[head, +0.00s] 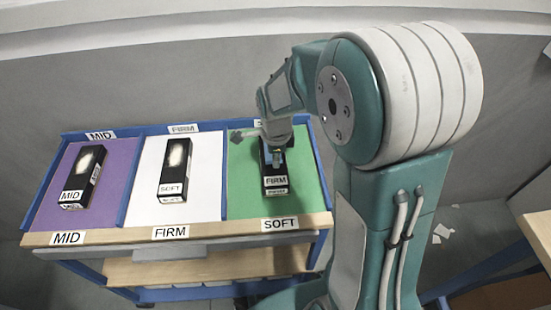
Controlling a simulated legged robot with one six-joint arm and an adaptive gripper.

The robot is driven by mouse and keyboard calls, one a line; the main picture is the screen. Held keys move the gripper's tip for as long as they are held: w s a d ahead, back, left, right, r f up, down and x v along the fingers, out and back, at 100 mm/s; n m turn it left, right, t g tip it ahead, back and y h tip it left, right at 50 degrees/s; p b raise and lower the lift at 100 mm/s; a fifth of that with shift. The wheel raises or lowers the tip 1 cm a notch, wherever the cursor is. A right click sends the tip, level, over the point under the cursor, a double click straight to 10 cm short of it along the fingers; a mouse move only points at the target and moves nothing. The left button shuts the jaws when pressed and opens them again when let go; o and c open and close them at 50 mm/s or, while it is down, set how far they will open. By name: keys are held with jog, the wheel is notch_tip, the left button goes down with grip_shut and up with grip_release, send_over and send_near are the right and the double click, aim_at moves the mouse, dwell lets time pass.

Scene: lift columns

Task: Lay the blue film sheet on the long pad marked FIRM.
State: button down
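A long black block marked FIRM (275,181) lies in the green right-hand bay, whose front rail reads SOFT. My gripper (277,158) points down over the far part of this block and hides much of it. Small light-blue patches (268,154) show beside the fingers at the block; they may be the blue film sheet, but its outline is hidden. I cannot tell whether the fingers are open or shut, or whether they touch the block.
The purple left bay (117,199) holds a black block marked MID (83,178). The white middle bay (148,205), labelled FIRM on its rails, holds a black block marked SOFT (175,170). Blue dividers separate the bays. A wooden surface (540,230) stands at far right.

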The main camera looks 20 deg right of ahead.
jog(key=shift+f, duration=0.25)
dwell(0.5)
jog(key=c, duration=0.7)
grip_release()
jog(key=o, duration=0.5)
jog(key=shift+c, duration=0.2)
jog(key=shift+r, duration=3.8)
